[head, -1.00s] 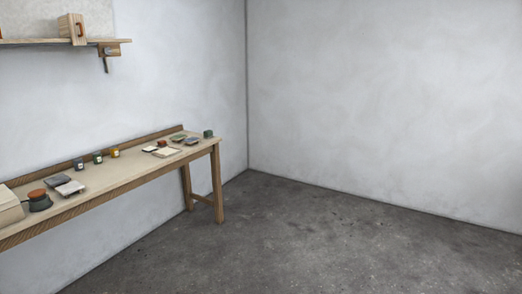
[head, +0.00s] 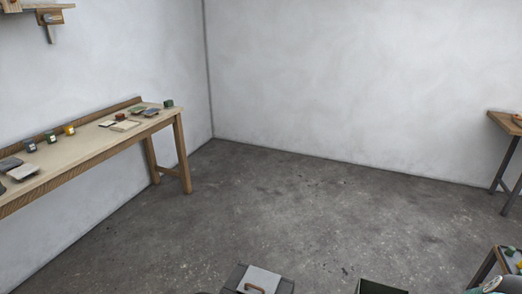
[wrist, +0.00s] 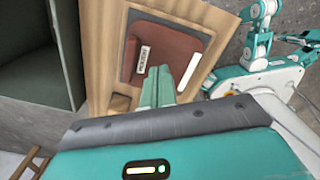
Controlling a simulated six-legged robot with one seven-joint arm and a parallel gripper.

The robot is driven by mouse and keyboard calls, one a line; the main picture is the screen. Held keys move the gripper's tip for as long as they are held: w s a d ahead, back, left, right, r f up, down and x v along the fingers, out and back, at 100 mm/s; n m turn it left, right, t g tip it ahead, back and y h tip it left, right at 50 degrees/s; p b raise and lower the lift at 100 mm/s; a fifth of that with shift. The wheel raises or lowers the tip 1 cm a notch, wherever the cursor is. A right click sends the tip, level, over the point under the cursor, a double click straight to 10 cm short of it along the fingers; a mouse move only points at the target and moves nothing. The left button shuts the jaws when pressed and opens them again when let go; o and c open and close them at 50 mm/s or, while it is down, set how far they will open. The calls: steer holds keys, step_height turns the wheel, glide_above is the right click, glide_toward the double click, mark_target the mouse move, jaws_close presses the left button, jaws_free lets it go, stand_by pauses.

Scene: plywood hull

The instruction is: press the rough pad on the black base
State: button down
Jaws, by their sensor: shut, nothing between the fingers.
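A grey case (head: 260,281) and an open dark box (head: 380,287) stand at the bottom. Another table (head: 508,124) stands at right. The middle floor is clear.

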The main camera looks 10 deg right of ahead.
steer(key=shift+r, duration=2.75)
